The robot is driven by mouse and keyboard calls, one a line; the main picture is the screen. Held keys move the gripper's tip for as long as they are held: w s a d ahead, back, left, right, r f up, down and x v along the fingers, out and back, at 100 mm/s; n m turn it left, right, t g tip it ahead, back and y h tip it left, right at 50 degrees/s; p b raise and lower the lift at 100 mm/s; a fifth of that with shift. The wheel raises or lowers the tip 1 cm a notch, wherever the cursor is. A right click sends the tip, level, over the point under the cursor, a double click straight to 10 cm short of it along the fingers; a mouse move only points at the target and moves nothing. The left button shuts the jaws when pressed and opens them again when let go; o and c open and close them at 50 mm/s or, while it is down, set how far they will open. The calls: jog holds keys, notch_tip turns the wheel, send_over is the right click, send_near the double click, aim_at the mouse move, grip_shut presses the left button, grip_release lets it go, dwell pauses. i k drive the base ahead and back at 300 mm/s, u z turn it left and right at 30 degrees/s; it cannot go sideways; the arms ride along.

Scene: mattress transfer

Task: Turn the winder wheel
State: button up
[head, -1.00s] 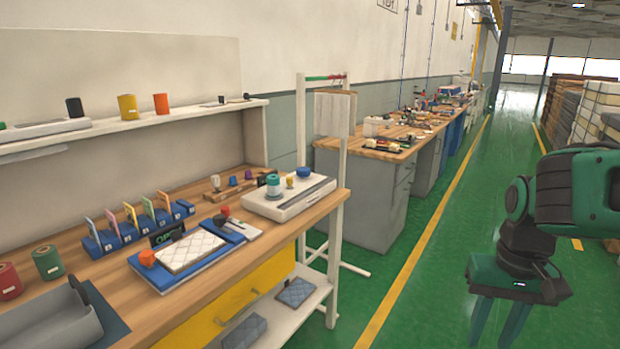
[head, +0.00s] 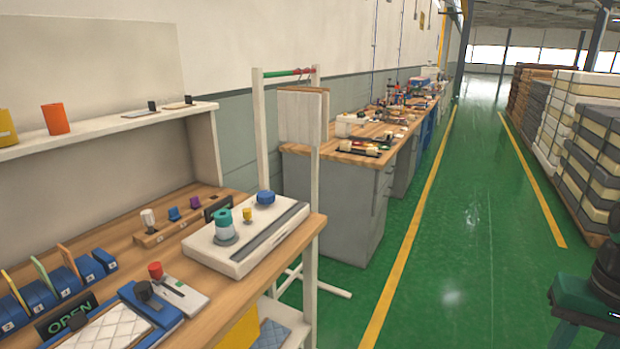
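A white machine (head: 225,256) that looks like the winder sits on the right end of the wooden workbench. A teal spool with a pale lower part (head: 224,226) stands on its left side, with a small yellow knob (head: 247,214) beside it. A round blue knob (head: 265,197), which may be the winder wheel, is at its back. A dark strip runs along its right side. My gripper (head: 586,337) is at the lower right edge, over the green floor and far from the machine. Its fingers are apart and look empty; their tips are cut off by the frame.
A red-topped tool on a small plate (head: 180,298), a blue tray with a quilted pad (head: 110,332) and a wooden holder (head: 180,227) crowd the workbench (head: 262,286). A white rack (head: 314,160) stands beyond its end. The green aisle (head: 470,250) is clear; stacked mattresses (head: 597,140) line the right.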

aim_at(265, 198)
jog(key=u, duration=0.2)
jog(key=i, duration=1.45)
jog(key=u, duration=0.65)
